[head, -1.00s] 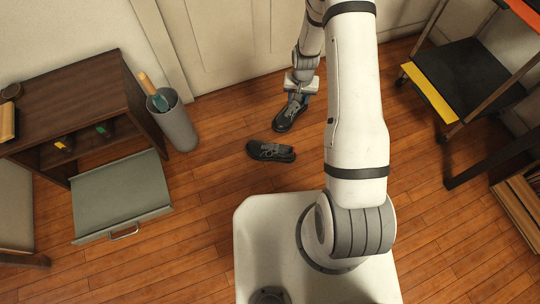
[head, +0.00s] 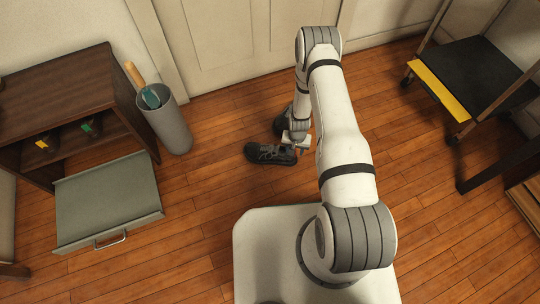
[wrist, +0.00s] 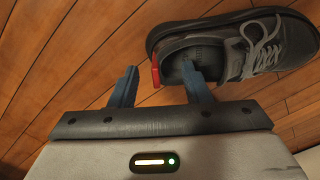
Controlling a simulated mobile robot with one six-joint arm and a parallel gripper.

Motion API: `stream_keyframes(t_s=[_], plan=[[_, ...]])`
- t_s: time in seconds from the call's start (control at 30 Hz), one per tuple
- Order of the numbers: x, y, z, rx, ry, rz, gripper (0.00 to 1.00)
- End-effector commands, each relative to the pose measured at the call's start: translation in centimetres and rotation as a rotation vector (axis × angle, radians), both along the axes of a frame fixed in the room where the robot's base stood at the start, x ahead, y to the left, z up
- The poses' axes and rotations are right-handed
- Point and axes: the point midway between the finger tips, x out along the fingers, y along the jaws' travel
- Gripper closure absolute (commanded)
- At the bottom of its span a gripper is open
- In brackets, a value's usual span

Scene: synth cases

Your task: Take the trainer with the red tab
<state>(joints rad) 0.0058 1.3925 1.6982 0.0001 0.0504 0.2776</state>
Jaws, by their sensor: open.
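In the wrist view a dark grey trainer (wrist: 270,50) with grey laces lies across the upper right. A red tab (wrist: 155,70) shows on its heel. My gripper (wrist: 157,82) is open, one finger outside the heel and the other at the shoe's opening, with the red tab between them. I cannot tell if either finger touches. In the head view my gripper (head: 299,146) is at the right end of the nearer dark trainer (head: 265,153). A second dark trainer (head: 281,122) lies behind, partly hidden by my arm.
A black shelf cart (head: 470,75) stands right. Floor around the trainers is mostly clear.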

Motion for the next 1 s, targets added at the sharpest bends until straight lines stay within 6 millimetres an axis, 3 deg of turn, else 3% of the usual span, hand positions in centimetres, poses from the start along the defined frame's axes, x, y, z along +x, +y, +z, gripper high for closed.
stream_keyframes(t_s=[0.03,0.13,0.4,0.93,1.0], plan=[[-0.1,0.0,-1.5,0.000,0.001,0.000,0.57],[-0.1,0.1,-2.8,0.000,0.001,0.000,0.57],[0.0,0.1,-3.0,0.000,0.000,0.001,0.57],[-0.1,0.1,-2.9,0.000,0.000,0.002,0.99],[-0.1,0.1,-2.9,0.000,0.000,0.002,1.00]])
